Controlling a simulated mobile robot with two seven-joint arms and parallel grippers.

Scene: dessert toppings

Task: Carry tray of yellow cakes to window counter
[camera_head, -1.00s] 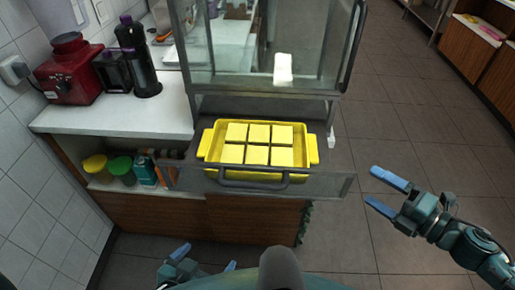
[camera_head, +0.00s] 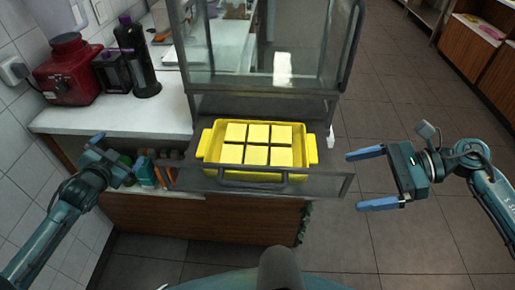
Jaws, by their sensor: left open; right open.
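A yellow tray (camera_head: 206,146) with a handle at each end sits in the open lower part of a glass-and-metal cabinet. Several square yellow cakes (camera_head: 257,144) lie in it in two rows. My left gripper (camera_head: 118,162) is open and empty, left of the tray and in front of the shelf below the white counter. My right gripper (camera_head: 362,180) is open and empty, right of the tray, its fingers pointing left toward the tray's right handle. Neither gripper touches the tray.
The dark cabinet handle (camera_head: 252,184) and glass front edge stand before the tray. A white counter (camera_head: 150,118) at left holds a red machine (camera_head: 68,70) and a dark bottle (camera_head: 137,58). Bottles and jars crowd the shelf below. Open tiled floor (camera_head: 400,100) lies to the right.

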